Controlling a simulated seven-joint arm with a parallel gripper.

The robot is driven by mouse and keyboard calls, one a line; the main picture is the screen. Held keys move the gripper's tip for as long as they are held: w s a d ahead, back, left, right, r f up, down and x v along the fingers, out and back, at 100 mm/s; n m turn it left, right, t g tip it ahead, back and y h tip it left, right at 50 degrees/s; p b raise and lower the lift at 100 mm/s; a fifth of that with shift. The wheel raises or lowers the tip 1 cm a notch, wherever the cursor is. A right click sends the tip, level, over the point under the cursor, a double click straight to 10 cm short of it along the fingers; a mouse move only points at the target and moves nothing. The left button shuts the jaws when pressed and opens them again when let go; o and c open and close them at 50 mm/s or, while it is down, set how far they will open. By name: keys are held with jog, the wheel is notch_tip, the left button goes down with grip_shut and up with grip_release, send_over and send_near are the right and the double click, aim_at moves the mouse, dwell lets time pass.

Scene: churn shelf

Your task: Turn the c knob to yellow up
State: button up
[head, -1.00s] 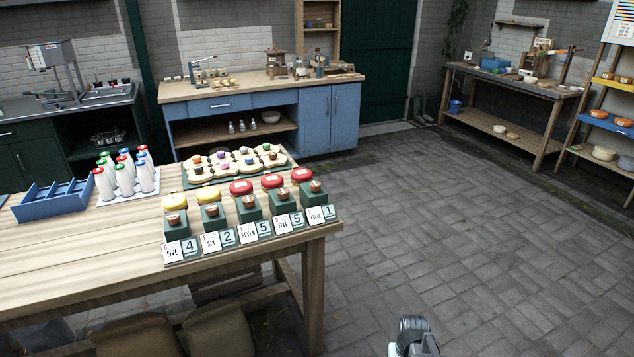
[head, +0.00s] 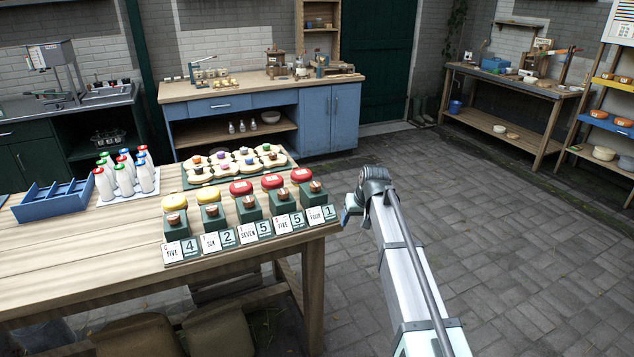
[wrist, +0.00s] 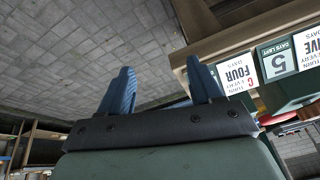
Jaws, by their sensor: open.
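A row of green stands with round copper-coloured knobs and number cards lines the table's front right corner. The rightmost knob (head: 315,186) has a card (head: 321,213) reading FOUR, with a 1 beside it. The card letters are too small to read in the head view. In the wrist view a card (wrist: 237,73) with a red letter that looks like C reads FOUR; its knob is not clear there. My gripper (head: 349,211) is just right of the table corner, apart from the stands. In the wrist view its blue fingers (wrist: 159,75) are spread, with nothing between them.
Red and yellow round pieces (head: 241,187) sit behind the knobs. The wooden table (head: 110,250) is bare at front left; the paved floor (head: 480,240) is open at right.

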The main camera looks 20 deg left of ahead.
aim_at(315, 184)
jog(key=w+a+r+n+g+y, duration=0.1)
jog(key=w+a+r+n, duration=0.3)
jog(key=r, duration=0.6)
jog(key=w+a+r+n+g+y, duration=0.15)
jog(key=w+a+r, duration=0.35)
jog(key=r, duration=0.5)
jog(key=s+a+f+n, duration=0.1)
jog(key=a+f+n, duration=0.1)
jog(key=f, duration=0.2)
jog(key=s+a+f+n, duration=0.1)
jog(key=a+f+n, duration=0.1)
jog(key=f, duration=0.2)
jog(key=s+a+f+n+h, duration=0.1)
jog(key=a+f+n, duration=0.1)
jog(key=f, duration=0.3)
jog(key=shift+a+n+g, duration=0.15)
jog(key=shift+n+g, duration=0.2)
jog(key=shift+r, duration=0.1)
jog(key=c, duration=1)
